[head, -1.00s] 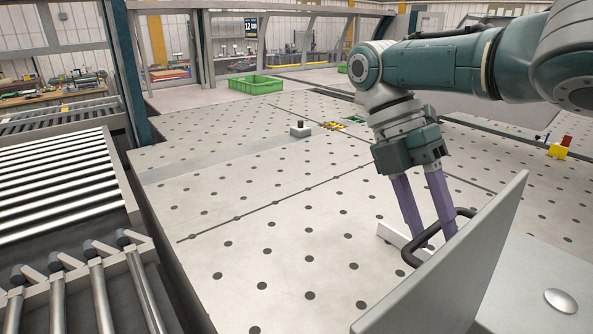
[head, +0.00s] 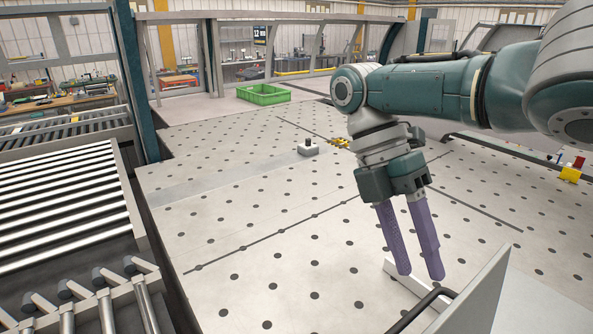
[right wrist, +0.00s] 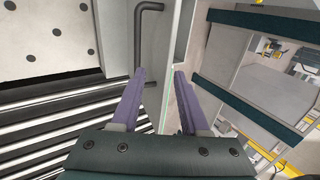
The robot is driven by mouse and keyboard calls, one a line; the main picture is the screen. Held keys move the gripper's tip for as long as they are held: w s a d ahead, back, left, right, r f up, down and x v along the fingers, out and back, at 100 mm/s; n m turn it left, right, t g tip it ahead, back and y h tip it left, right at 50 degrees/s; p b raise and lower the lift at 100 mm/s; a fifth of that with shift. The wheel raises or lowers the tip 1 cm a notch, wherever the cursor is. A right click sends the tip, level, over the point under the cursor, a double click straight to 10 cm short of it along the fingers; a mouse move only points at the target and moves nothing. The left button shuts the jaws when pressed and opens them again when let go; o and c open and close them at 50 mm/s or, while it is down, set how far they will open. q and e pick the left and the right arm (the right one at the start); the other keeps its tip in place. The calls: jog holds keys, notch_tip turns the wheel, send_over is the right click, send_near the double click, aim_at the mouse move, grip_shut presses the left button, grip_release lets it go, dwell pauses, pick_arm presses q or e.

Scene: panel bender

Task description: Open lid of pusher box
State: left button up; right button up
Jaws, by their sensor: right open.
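The pusher box lid (head: 478,292) is a light grey panel standing up at a steep tilt at the lower right of the head view. Its black bar handle (head: 425,308) is on the side facing left; the handle also shows in the right wrist view (right wrist: 149,40). My right gripper (head: 420,275) points down, open and empty, just beyond the handle and apart from it. In the right wrist view its purple fingers (right wrist: 159,72) are spread, with the handle ahead of the left finger. The box body is mostly cut off. My left gripper is not in view.
A perforated metal table (head: 240,210) spreads across the middle, mostly clear. Roller conveyors (head: 65,200) run along the left. A green crate (head: 263,95) stands at the back. A small white block with a black knob (head: 308,148) sits on the table.

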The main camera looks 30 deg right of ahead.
jog(key=shift+w+a, duration=0.2)
jog(key=shift+w, duration=0.05)
jog(key=shift+c, duration=1.3)
jog(key=w+a+m+t+b, duration=0.1)
jog(key=w+a+m, duration=0.1)
jog(key=w+a+r+m+t+b, duration=0.1)
jog(key=w+a+m+b, duration=0.1)
jog(key=shift+w+a+r+t, duration=0.1)
jog(key=shift+w+a+t, duration=0.15)
jog(key=shift+t, duration=0.15)
jog(key=c, duration=0.4)
jog(key=a+m, duration=0.1)
jog(key=a+r+m+t+b, duration=0.1)
jog(key=a, duration=0.1)
jog(key=w+a+r+m+t+b, duration=0.1)
jog(key=m, duration=0.1)
jog(key=shift+w+a, duration=0.1)
jog(key=shift+a, duration=0.2)
grip_shut()
jog(key=s+a+r+m+t+b, duration=0.2)
jog(key=s+a+m+t+b, duration=0.3)
jog(key=s+a+m, duration=0.45)
notch_tip(320, 180, down, 9)
jog(key=s+g+p, duration=0.1)
jog(key=s+p, duration=0.1)
jog(key=p, duration=0.2)
jog(key=shift+d+m, duration=0.25)
jog(key=shift+m, duration=0.1)
